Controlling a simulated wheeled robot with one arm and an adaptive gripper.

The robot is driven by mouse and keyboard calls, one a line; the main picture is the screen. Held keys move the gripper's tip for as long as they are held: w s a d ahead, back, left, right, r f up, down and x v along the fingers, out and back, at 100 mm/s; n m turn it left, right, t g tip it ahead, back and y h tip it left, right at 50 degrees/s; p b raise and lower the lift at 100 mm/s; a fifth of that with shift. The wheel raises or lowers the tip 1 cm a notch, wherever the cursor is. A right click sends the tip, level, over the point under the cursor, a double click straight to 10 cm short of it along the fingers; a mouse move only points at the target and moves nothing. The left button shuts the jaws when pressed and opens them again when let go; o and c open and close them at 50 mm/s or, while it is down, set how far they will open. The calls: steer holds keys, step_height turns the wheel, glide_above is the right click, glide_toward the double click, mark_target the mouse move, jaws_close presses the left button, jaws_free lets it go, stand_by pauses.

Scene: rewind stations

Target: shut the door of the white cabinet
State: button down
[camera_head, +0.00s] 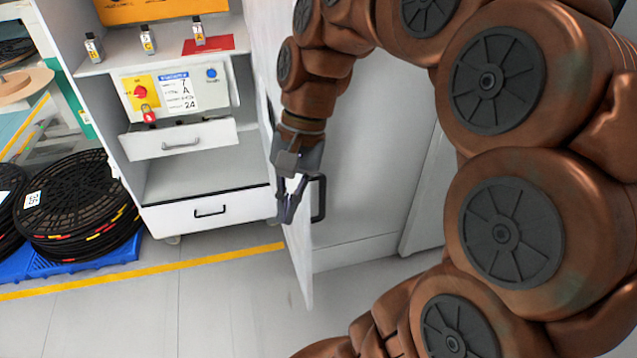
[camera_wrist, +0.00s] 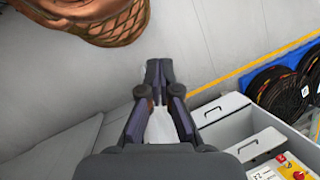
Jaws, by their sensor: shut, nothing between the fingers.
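The white cabinet (camera_head: 133,180) stands at the left of the head view with its front open. Its door (camera_head: 301,262) stands swung out at the right side of the opening, seen nearly edge-on. A black bar handle (camera_head: 320,198) is on the door's right-hand face. My gripper (camera_head: 286,217) points down at the door, just left of the handle, and overlaps the door in the picture; I cannot tell whether it touches. In the wrist view my gripper (camera_wrist: 159,66) is shut and empty. The pale shape between its finger bases is unclear.
Inside the cabinet are several small bottles (camera_head: 148,40), a red mat (camera_head: 208,45), a panel with a red knob (camera_head: 140,92), a pulled-out drawer (camera_head: 180,140) and a lower drawer (camera_head: 208,210). Black reels (camera_head: 78,210) lie on a blue pallet (camera_head: 85,262) at left. The floor in front is clear.

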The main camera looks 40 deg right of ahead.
steer(key=w+d+m+t+y+b, duration=0.1)
steer(key=w+d+m, duration=0.25)
steer(key=d, duration=0.25)
steer(key=w+d+m+t+y+b, duration=0.1)
steer(key=w+d+m+y, duration=0.1)
steer(key=d+m, duration=0.3)
steer(key=m+t+y+b, duration=0.1)
steer(key=m+t+b, duration=0.1)
steer(key=m+b, duration=0.3)
glide_toward(323, 174)
steer(key=a+f, duration=0.1)
steer(key=a, duration=0.1)
steer(key=a+f+p, duration=0.1)
steer(key=a+f, duration=0.1)
steer(key=a, duration=0.1)
steer(key=a+f, duration=0.2)
steer(key=a, duration=0.1)
steer(key=shift+w+f, duration=0.2)
steer(key=shift+w+a, duration=0.2)
steer(key=shift+a, duration=0.2)
steer(key=shift+a+t, duration=0.1)
steer(key=shift+t, duration=0.2)
